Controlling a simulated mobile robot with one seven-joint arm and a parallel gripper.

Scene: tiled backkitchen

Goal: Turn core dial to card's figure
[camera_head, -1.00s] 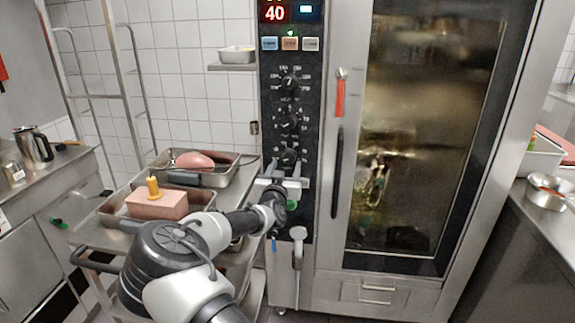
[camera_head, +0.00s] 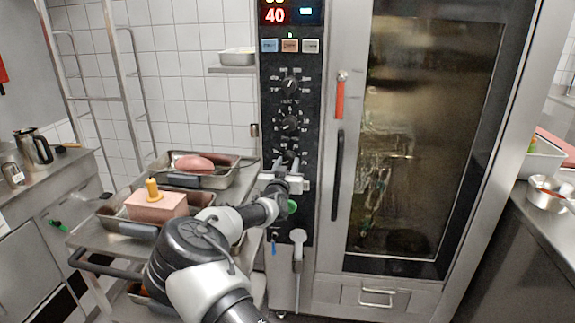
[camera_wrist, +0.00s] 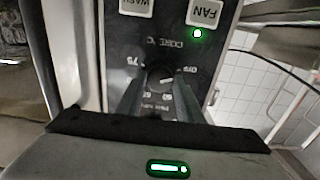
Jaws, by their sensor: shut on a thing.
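The core dial (camera_wrist: 160,76) is a black round knob under the "CORE °C" lettering in the wrist view, where the panel appears upside down. A pale pointer mark shows on its right side; numbers such as 75 and 60 ring it, partly hidden by the fingers. My gripper (camera_wrist: 158,92) is shut on this dial, one finger on each side. In the head view my gripper (camera_head: 291,170) is at the lowest knob of the oven's black control panel (camera_head: 272,105), mostly covering it. I cannot make out a card with a figure.
Two more knobs, upper (camera_head: 290,84) and middle (camera_head: 290,122), sit above. The oven door handle (camera_head: 338,175) stands close on the right. A cart (camera_head: 85,240) with trays is left of the panel. A red 40 shows on the display (camera_head: 290,13).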

